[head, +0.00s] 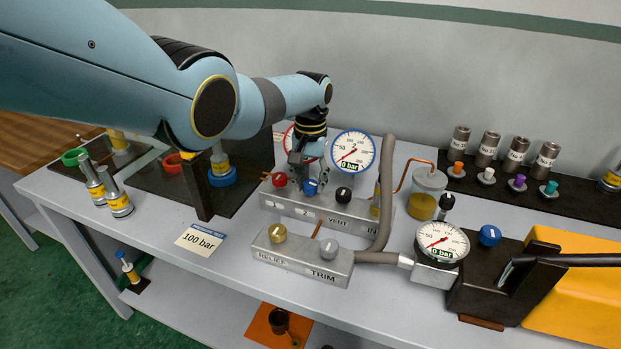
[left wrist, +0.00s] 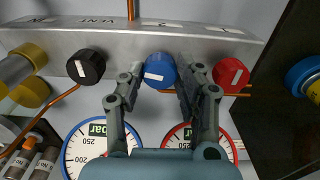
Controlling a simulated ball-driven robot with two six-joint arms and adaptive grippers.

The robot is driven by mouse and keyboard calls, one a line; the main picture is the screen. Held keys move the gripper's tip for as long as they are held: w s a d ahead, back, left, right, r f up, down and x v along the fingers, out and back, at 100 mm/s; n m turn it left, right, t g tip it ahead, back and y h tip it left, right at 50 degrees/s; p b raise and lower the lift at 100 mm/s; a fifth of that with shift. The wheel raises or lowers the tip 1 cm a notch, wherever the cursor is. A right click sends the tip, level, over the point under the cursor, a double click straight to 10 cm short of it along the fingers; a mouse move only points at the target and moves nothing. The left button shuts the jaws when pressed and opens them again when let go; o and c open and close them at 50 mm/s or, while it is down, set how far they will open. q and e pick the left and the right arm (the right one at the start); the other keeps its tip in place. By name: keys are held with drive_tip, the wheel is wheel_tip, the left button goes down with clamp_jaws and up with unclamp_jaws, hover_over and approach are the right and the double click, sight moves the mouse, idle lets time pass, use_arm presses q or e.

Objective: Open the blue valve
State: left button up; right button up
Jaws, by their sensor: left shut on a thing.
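The blue valve knob (head: 310,187) sits on the upper grey metal manifold block (head: 350,218), between a red knob (head: 279,180) and a black knob (head: 343,195). My left gripper (head: 308,172) reaches down to it from above and behind. In the left wrist view the blue knob (left wrist: 160,70) lies between the fingertips of my left gripper (left wrist: 160,88), which is shut on it. The white mark on the blue knob lies nearly crosswise in that view. My right gripper is not in view.
Two gauges stand behind the manifold; the blue-rimmed one (head: 353,150) reads 0 bar. A lower block (head: 300,262) has brass and grey knobs. A grey hose (head: 387,200) curves on the right. Another blue knob (head: 490,235) sits by the yellow pump (head: 570,290).

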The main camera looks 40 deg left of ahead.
sight(310, 183)
use_arm(q)
drive_tip(key=shift+n, duration=0.5)
drive_tip(key=o, duration=1.1)
drive_tip(key=shift+o, duration=0.2)
drive_tip(key=shift+r, duration=0.1)
wheel_tip(310, 183, up, 12)
